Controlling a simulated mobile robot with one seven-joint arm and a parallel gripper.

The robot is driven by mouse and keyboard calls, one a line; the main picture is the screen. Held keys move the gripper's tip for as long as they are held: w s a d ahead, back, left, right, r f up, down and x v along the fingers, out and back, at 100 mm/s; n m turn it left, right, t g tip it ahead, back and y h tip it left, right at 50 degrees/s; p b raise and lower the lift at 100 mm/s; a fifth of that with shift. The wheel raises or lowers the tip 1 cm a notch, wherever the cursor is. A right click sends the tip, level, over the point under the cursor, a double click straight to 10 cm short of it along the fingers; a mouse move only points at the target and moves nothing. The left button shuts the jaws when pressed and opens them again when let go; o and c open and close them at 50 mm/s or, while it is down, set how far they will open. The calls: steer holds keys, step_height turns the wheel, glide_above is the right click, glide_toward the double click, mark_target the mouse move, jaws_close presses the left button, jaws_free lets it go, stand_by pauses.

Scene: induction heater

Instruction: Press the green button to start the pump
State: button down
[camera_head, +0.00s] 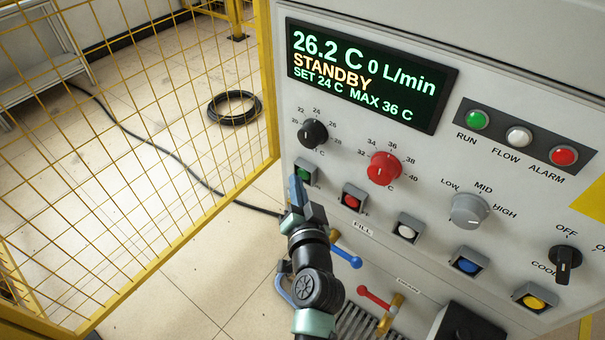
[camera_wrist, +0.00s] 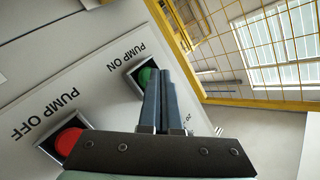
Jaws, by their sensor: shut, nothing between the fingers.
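The green button (camera_head: 306,174) sits in a dark square frame at the left edge of the light grey panel, below the black knob. It also shows in the wrist view (camera_wrist: 148,76), beside the label PUMP ON. My gripper (camera_head: 296,184) is shut and empty, with its fingertips right at the green button in the head view. In the wrist view the closed fingers (camera_wrist: 162,75) partly cover the button's edge. I cannot tell whether they touch it. The display (camera_head: 368,75) reads STANDBY and 0 L/min.
The red button (camera_head: 352,200), labelled PUMP OFF in the wrist view, is just right of the green one. White (camera_head: 406,231), blue (camera_head: 467,266) and yellow (camera_head: 535,301) buttons follow. A yellow mesh fence (camera_head: 150,150) stands to the left. A blue-handled valve (camera_head: 346,257) is below.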

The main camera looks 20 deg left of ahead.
steer(key=shift+w+d+b, duration=0.2)
steer(key=shift+w+b, duration=0.1)
steer(key=shift+w, duration=0.15)
stand_by(0.7)
steer(key=shift+s, duration=0.1)
steer(key=shift+s+a+p, duration=0.3)
steer(key=shift+s+p, duration=0.05)
steer(key=shift+s, duration=0.4)
steer(key=shift+s+a+p, duration=0.3)
steer(key=shift+s, duration=0.5)
steer(key=shift+s+a+p, duration=0.3)
steer(key=shift+s, duration=0.45)
steer(key=shift+s+a+p, duration=0.3)
steer(key=shift+s, duration=0.5)
steer(key=s+a+p, duration=0.3)
steer(key=s, duration=0.7)
steer(key=shift+s+a+p, duration=0.2)
steer(key=shift+a+p, duration=0.1)
steer(key=shift+a, duration=0.05)
steer(key=shift+w+r, duration=0.1)
